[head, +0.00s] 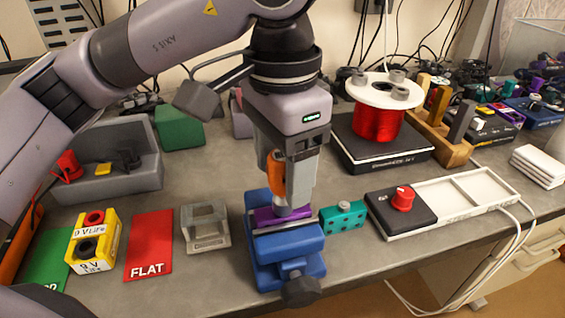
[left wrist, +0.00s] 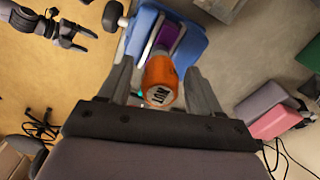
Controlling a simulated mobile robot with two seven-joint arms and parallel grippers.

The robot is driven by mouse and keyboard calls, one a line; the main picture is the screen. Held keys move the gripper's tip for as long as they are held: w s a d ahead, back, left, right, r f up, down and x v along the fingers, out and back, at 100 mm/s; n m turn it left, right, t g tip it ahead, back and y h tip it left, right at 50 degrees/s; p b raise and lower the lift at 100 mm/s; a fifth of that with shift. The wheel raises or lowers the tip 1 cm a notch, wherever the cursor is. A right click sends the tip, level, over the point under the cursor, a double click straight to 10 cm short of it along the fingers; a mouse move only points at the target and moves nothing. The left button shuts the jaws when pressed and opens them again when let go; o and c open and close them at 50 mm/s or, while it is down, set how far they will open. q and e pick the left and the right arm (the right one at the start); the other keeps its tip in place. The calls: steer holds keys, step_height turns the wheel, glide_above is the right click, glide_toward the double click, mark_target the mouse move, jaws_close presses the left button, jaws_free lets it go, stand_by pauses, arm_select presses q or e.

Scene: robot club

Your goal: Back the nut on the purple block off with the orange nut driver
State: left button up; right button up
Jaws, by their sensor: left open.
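The purple block (head: 268,216) is clamped in the blue vise (head: 284,247) near the table's front edge. The nut is hidden under the driver and gripper. My left gripper (head: 291,200) points down at the driver, with its fingers open on either side of the handle; I cannot tell whether they touch it. My right gripper (left wrist: 72,33) shows at the top left of the left wrist view, away from the vise, its fingers apart and empty.
A teal block (head: 343,216) sits right of the vise, and a grey bracket (head: 205,227) left of it. A red FLAT card (head: 150,245) and yellow battery block (head: 93,241) lie further left. A red wire spool (head: 377,120) and white tray (head: 468,192) are to the right.

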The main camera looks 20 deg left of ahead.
arm_select(q)
steer(key=c, duration=1.1)
steer(key=shift+n+b, duration=0.4)
steer(key=shift+n, duration=0.8)
steer(key=n, duration=0.4)
steer(key=shift+b, duration=0.4)
steer(key=n+b, duration=0.1)
steer(key=n, duration=0.5)
steer(key=o, duration=1.1)
